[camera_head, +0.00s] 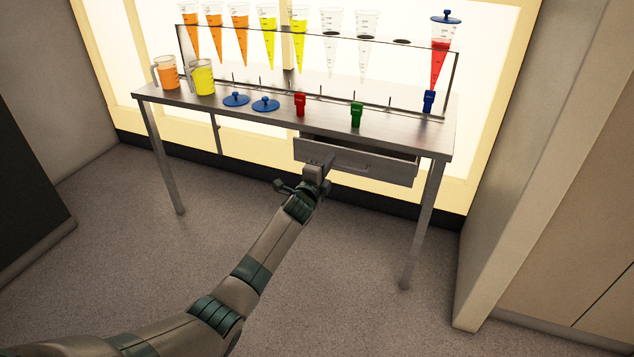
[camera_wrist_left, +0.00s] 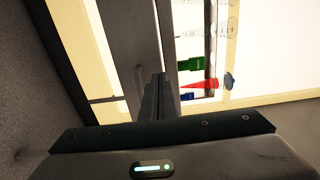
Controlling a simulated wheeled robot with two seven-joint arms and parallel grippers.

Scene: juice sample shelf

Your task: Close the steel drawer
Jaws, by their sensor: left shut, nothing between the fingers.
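The steel drawer (camera_head: 390,170) hangs under the right part of the steel table. It stands partly open, with a dark gap showing above its front. A bar handle runs along the front. My left gripper (camera_head: 325,162) is shut and empty at the left part of the drawer front, close to the handle's left end. I cannot tell whether it touches. In the left wrist view, the shut fingers (camera_wrist_left: 158,96) point at a grey steel surface, seen sideways, with a handle (camera_wrist_left: 138,80) beside them. My right gripper is not in view.
On the table (camera_head: 215,104) stand an orange jug (camera_head: 167,73), a yellow jug (camera_head: 203,78), blue lids (camera_head: 236,99), and red (camera_head: 300,104), green (camera_head: 356,114) and blue (camera_head: 429,101) clips. A rack holds several cones behind them. The floor in front is clear. A wall stands at right.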

